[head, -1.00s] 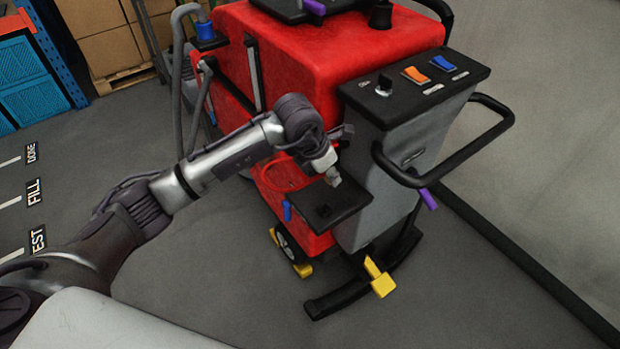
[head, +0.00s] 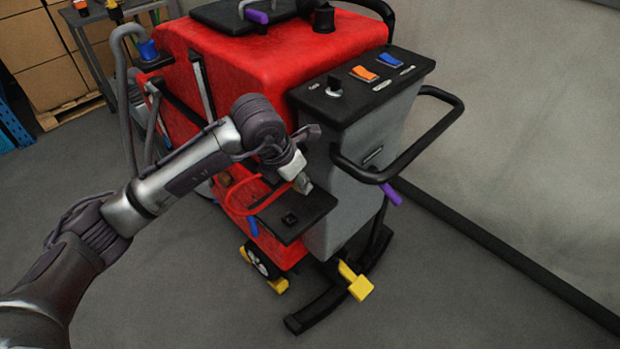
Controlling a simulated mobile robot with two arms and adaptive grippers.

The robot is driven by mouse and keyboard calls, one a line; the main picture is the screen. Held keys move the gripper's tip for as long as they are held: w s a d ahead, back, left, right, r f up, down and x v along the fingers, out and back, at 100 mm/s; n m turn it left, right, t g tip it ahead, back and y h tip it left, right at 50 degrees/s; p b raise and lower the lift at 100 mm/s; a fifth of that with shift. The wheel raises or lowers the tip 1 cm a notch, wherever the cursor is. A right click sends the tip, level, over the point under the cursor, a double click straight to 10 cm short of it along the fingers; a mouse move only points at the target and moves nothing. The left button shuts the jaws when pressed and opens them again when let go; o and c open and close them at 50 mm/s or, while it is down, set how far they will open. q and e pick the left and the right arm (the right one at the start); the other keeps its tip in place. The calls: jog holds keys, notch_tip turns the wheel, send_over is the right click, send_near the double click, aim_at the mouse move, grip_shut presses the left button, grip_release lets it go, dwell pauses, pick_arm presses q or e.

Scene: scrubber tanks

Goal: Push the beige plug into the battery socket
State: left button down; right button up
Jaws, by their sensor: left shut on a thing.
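My left gripper (head: 300,176) is over the back part of a black shelf on the side of the red scrubber (head: 235,60). It is shut on the beige plug (head: 306,186), which shows only as a small, dull piece at the fingertips. A red cable (head: 232,200) loops from the machine's side toward the gripper. The battery socket (head: 290,218) is a small dark square on the shelf, below and slightly left of the gripper in the picture. The plug is apart from the socket. My right gripper is out of view.
The grey control column (head: 360,150) stands close to the right of the gripper, with a black handle bar (head: 420,165) beyond it. A yellow pedal (head: 355,282) is low in front. Boxes (head: 45,60) stand at the back left. The floor in front is clear.

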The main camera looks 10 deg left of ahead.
pick_arm(q)
jog(key=a, duration=0.1)
jog(key=s+a, duration=0.1)
jog(key=shift+a+f, duration=0.2)
jog(key=shift+a, duration=0.1)
jog(key=shift+b, duration=0.4)
notch_tip(320, 180, down, 8)
jog(key=b, duration=0.7)
jog(key=shift+r, duration=0.1)
jog(key=shift+b, duration=0.35)
dwell(0.7)
